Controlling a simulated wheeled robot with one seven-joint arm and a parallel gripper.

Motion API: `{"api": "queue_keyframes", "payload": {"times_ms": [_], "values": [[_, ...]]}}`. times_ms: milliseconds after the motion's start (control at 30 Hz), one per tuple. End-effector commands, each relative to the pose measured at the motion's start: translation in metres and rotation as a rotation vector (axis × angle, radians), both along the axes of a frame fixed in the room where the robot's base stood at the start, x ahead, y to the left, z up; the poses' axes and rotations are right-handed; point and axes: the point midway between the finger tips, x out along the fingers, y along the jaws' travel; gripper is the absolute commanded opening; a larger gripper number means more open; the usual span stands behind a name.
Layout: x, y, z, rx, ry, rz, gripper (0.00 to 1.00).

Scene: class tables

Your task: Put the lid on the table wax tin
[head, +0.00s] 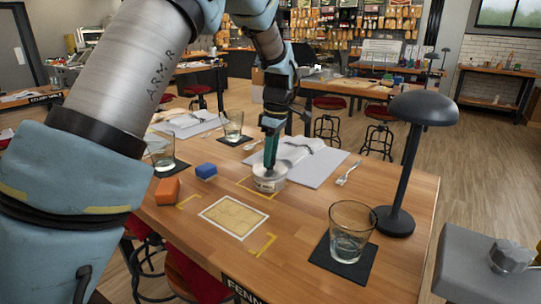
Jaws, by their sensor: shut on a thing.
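The table wax tin (269,182) is a small round pale tin with a printed label.
A framed paper sheet (233,216) lies in front.

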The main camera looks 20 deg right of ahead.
Motion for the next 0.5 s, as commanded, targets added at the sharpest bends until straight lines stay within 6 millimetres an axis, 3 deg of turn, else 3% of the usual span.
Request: {"api": "queue_keyframes", "payload": {"times_ms": [167, 200, 500], "values": [[0.0, 0.0, -0.0024, 0.0, 0.0, 0.0, 0.0], [0.0, 0.0, -0.002, 0.0, 0.0, 0.0, 0.41], [0.0001, -0.0001, -0.0019, 0.0, 0.0, 0.0, 0.72]]}}
